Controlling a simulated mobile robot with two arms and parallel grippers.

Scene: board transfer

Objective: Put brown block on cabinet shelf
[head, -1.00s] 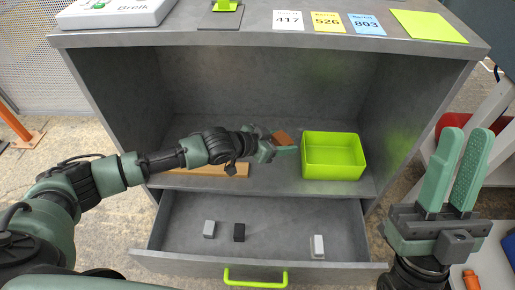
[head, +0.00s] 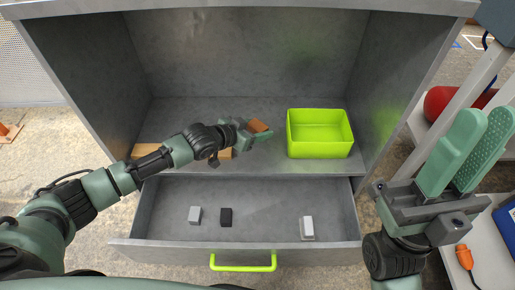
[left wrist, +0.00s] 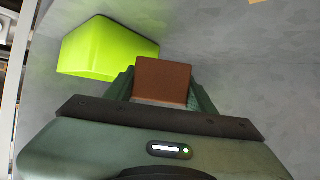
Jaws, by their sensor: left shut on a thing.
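The brown block (head: 257,126) is held between the fingers of my left gripper (head: 262,134), over the cabinet shelf (head: 270,160). In the left wrist view the brown block (left wrist: 163,82) sits between the two green fingers (left wrist: 160,90). I cannot tell whether the block touches the shelf. The shelf lies inside the grey cabinet, above the open drawer. My right gripper (head: 466,150) is at the right, outside the cabinet, with its fingers pointing up and nothing seen between them; its two fingers stand close together with a narrow gap.
A lime green bin (head: 320,150) stands on the shelf right of my left gripper; it also shows in the left wrist view (left wrist: 105,50). A tan board (head: 146,150) lies on the shelf behind my left arm. The open drawer (head: 270,210) holds a grey, a black and a white block.

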